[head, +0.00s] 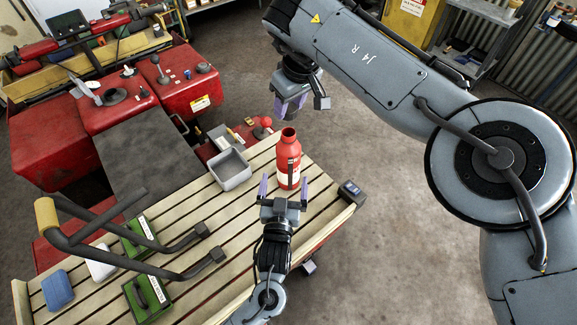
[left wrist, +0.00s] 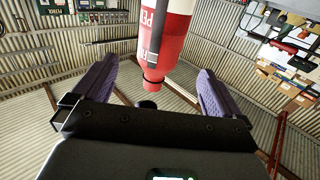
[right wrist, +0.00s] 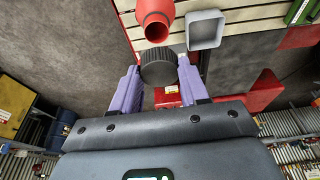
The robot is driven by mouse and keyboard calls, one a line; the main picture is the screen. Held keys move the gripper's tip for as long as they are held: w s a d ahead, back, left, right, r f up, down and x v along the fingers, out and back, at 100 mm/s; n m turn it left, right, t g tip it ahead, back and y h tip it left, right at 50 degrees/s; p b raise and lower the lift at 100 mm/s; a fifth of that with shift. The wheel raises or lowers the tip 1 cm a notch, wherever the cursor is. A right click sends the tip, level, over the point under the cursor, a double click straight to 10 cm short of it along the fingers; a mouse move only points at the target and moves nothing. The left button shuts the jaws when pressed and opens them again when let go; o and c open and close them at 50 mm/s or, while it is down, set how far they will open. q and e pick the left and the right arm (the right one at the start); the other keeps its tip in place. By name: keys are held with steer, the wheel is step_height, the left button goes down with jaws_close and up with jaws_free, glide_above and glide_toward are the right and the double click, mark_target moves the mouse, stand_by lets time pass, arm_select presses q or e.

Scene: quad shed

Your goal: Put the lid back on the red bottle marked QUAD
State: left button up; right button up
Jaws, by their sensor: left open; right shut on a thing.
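The red bottle (head: 289,172) stands upright on the slatted wooden rack, its neck open at the top. In the left wrist view the bottle (left wrist: 168,45) shows a partly cut-off label; I cannot read QUAD on it. My left gripper (head: 284,188) is open, its purple fingers spread on the near side of the bottle, with the bottle between them in the left wrist view. My right gripper (head: 290,106) is shut on the round black lid (right wrist: 158,67), up above the bottle. In the right wrist view the bottle's open mouth (right wrist: 155,28) lies just beyond the lid.
A grey open tray (head: 231,169) sits left of the bottle on the rack (head: 205,240). A dark-framed handle with a yellow grip (head: 46,214), green boxes (head: 147,297) and a blue block (head: 57,290) lie farther left. Red machine parts (head: 190,90) stand behind. Concrete floor is clear at right.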

mark_target(289, 149)
arm_select(q)
steer(key=w, duration=0.4)
steer(key=w+d, duration=0.1)
steer(key=w, duration=0.7)
steer(key=shift+d, duration=0.15)
arm_select(e)
steer(key=shift+w, duration=0.1)
arm_select(q)
steer(key=shift+c, duration=0.2)
steer(key=c, duration=1.4)
arm_select(e)
steer(key=shift+f, duration=2.45)
steer(key=shift+f, duration=0.1)
steer(key=shift+f, duration=0.8)
steer(key=shift+f, duration=0.5)
